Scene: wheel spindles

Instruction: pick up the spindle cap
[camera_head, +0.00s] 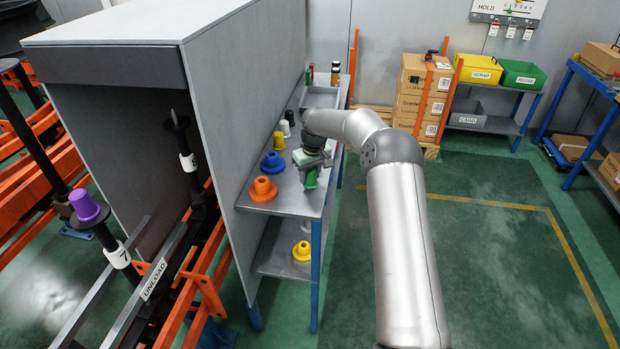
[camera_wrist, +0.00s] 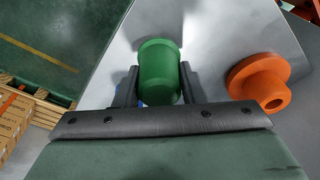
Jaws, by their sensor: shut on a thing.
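A green spindle cap (camera_head: 311,179) is between the jaws of my gripper (camera_head: 312,174) above the grey shelf top (camera_head: 285,202), near its right edge. In the wrist view the green cap (camera_wrist: 159,70) shows its rounded side, with one dark finger on each side of it. My gripper (camera_wrist: 158,88) is shut on it. Its lower part is hidden, and I cannot tell whether it touches the shelf. An orange flanged cap (camera_head: 263,190) stands on the shelf to the left; it also shows in the wrist view (camera_wrist: 260,82).
Blue (camera_head: 273,163), yellow (camera_head: 279,141), white and black caps stand farther back along the shelf. A yellow cap (camera_head: 302,250) is on the lower shelf. A tall grey panel (camera_head: 235,100) borders the shelf's left side. A purple cap (camera_head: 84,205) sits on a spindle. Green floor right is open.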

